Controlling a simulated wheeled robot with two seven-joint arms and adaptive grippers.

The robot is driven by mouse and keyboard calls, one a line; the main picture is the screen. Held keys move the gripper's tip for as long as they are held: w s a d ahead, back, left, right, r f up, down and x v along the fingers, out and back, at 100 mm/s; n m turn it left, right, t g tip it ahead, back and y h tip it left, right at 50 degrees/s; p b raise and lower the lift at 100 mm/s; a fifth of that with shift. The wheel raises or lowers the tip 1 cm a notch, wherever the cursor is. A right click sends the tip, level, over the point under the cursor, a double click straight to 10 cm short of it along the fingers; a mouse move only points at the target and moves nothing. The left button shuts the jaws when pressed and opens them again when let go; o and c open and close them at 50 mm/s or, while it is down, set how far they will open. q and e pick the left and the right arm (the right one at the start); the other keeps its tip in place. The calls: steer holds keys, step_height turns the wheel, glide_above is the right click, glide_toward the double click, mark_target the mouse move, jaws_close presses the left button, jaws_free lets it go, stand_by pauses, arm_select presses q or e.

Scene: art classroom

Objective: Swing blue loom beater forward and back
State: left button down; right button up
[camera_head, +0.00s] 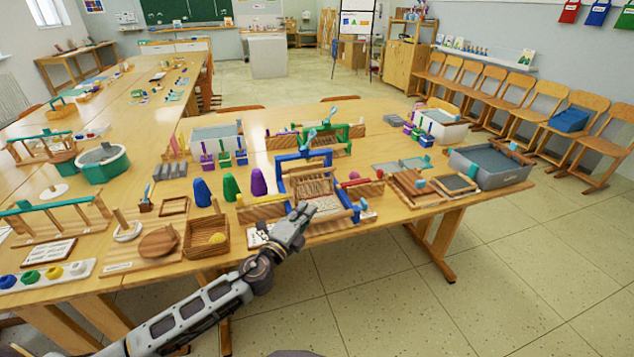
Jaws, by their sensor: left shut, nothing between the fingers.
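The blue loom beater (304,157) is an upright blue frame on a wooden loom with pale threads (312,186), near the front edge of the table. A small light-blue handle rises above its top bar. My left gripper (303,211) is shut and empty at the loom's front left corner, below the beater's top bar. I cannot tell whether it touches the loom's front frame. A second loom with a green beater (341,132) stands behind the blue one. My right gripper is not in view.
Wooden frames (417,189) and a grey tub (489,166) stand to the right. The floor in front is clear.

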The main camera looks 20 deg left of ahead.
arm_select(q)
steer(key=shift+x, duration=3.55)
steer(key=shift+p+x, duration=0.3)
steer(key=shift+x, duration=0.85)
steer(key=shift+w+a+r, duration=0.1)
steer(key=shift+w+a, duration=0.3)
steer(key=shift+w, duration=0.25)
steer(key=shift+w+a+r, duration=0.1)
steer(key=shift+w+a, duration=0.3)
steer(key=shift+w, duration=0.2)
steer(key=shift+w+a+r, duration=0.1)
steer(key=shift+w+a, duration=0.2)
steer(key=shift+w, duration=0.1)
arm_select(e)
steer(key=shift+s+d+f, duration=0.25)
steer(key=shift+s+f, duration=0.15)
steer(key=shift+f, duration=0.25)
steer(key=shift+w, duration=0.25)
